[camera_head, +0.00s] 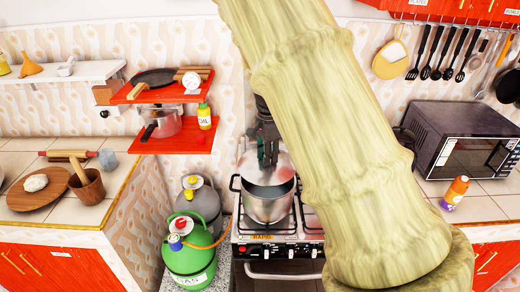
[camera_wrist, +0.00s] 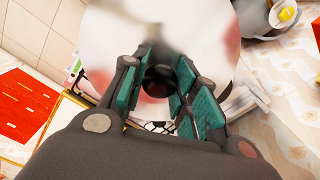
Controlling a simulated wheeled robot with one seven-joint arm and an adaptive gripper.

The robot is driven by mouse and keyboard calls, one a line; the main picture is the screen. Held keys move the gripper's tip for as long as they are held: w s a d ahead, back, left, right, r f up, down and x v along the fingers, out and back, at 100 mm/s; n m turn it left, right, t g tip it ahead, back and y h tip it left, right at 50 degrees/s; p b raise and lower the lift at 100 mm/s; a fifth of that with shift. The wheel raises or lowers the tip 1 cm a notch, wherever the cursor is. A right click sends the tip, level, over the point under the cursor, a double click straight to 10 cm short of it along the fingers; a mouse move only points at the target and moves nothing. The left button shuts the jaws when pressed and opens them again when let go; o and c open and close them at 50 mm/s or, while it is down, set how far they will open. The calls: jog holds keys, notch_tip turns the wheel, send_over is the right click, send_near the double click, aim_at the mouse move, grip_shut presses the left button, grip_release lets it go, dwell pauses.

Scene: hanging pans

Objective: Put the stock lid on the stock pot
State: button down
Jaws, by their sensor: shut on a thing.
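The stock pot (camera_head: 268,205) is a shiny steel pot with side handles, standing upright on the stove. The stock lid (camera_head: 284,168) is a grey metal disc just above the pot, overlapping the back of its opening in the head view. Part of the pot's interior shows below the lid's near edge, so the lid looks apart from the rim; the exact gap is unclear. My gripper (camera_head: 267,152) points down, shut on the lid's knob. In the wrist view, the dark knob (camera_wrist: 160,82) sits between the teal finger pads, with the pale, reflective lid (camera_wrist: 192,32) behind.
A green gas bottle (camera_head: 190,252) and a grey one (camera_head: 202,205) stand left of the stove (camera_head: 272,238). Red shelves (camera_head: 170,140) with pans hang at the left. A microwave (camera_head: 465,140) stands at the right. My arm hides the stove's right side.

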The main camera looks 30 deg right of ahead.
aim_at(269, 167)
jog(key=shift+s+f+b, duration=0.2)
jog(key=shift+s+b, duration=0.6)
jog(key=shift+s, duration=0.35)
jog(key=w+f, duration=0.1)
jog(key=w+f+b, duration=0.1)
jog(key=f, duration=0.1)
jog(key=shift+b, duration=0.3)
jog(key=shift+s+f, duration=0.35)
jog(key=shift+s, duration=0.2)
jog(key=shift+f, duration=0.15)
jog(key=shift+w+f, duration=0.3)
jog(key=shift+f, duration=0.1)
jog(key=shift+s+r, duration=0.15)
jog(key=shift+s, duration=0.05)
jog(key=shift+w, duration=0.15)
